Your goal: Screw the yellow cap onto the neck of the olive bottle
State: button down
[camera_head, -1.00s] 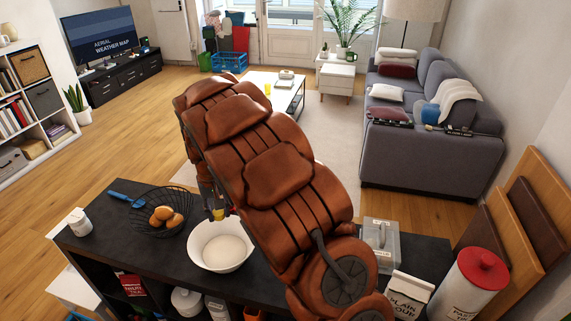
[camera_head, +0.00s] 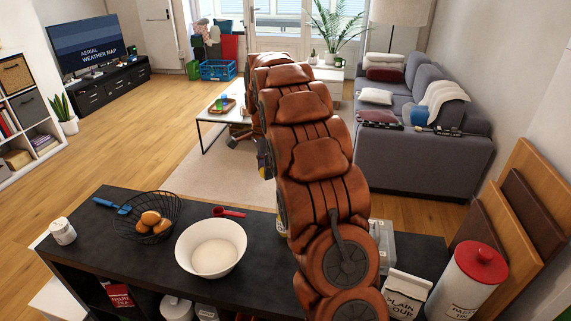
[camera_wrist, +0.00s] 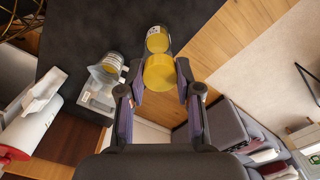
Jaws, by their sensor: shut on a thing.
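In the wrist view a yellow cap (camera_wrist: 159,73) sits between the two fingertips of my gripper (camera_wrist: 160,80), which is shut on it. Just past the cap is a second yellow round shape (camera_wrist: 157,41) with a clear outline and pale label; I cannot tell whether it touches the cap. In the head view an olive-coloured thing, likely the bottle (camera_head: 281,226), stands on the dark counter, mostly hidden behind my arm. I cannot tell which wrist-view shape is the bottle. The neck is not clearly visible.
The dark counter (camera_head: 95,222) holds a wire basket (camera_head: 174,205), a white bowl (camera_head: 232,240), a red scoop (camera_head: 229,212) and a grey box (camera_head: 385,240). A flour bag (camera_head: 408,290) and a red-topped canister (camera_head: 470,290) stand to the right. Wooden boards lean by the wall.

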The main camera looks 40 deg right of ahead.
jog(key=d+m, duration=0.1)
jog(key=d, duration=0.1)
jog(key=s+d+m, duration=0.1)
jog(key=d+m, duration=0.1)
jog(key=d+r+m, duration=0.1)
jog(key=d, duration=0.1)
jog(key=shift+s+r+m+b, duration=0.1)
jog(key=shift+s+m+b, duration=0.2)
jog(key=shift+s, duration=0.05)
jog(key=shift+f+n+b, duration=0.2)
jog(key=shift+n+b, duration=0.15)
jog(key=shift+n, duration=0.15)
jog(key=shift+f+b, duration=1.15)
jog(key=shift+f, duration=1.5)
jog(key=shift+f+b, duration=1.2)
jog(key=shift+f, duration=0.3)
